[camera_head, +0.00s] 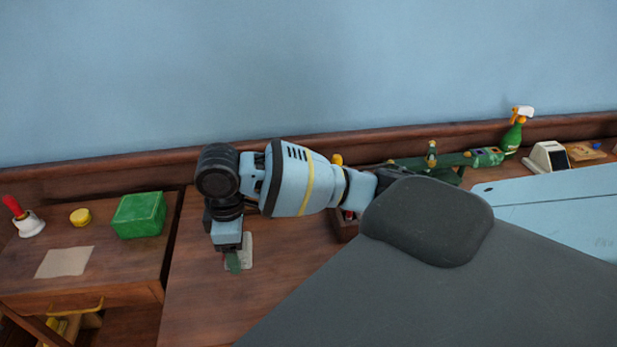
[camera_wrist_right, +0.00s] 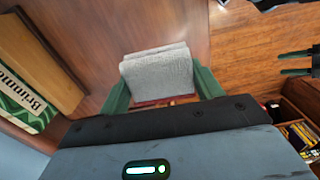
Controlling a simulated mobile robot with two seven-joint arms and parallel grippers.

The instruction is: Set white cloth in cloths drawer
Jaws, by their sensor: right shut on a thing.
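My right gripper (camera_head: 233,261) points down above the brown wooden top (camera_head: 200,305) in the head view. In the right wrist view its green fingers (camera_wrist_right: 160,92) are shut on the white cloth (camera_wrist_right: 157,68), a folded, light grey-white piece. The cloth also shows behind the fingers in the head view (camera_head: 247,246). Two dark prongs at the right edge of the wrist view look like my left gripper (camera_wrist_right: 297,62), apart and empty. A yellow handle (camera_head: 75,310) is on the front of the lower desk at left. I cannot tell which drawer is for cloths.
The left desk bears a green box (camera_head: 140,215), a yellow round piece (camera_head: 80,217), a red-handled bell (camera_head: 24,218) and a beige sheet (camera_head: 64,262). A wooden box (camera_wrist_right: 38,62) stands near the gripper. A green spray bottle (camera_head: 514,133) stands at the back right.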

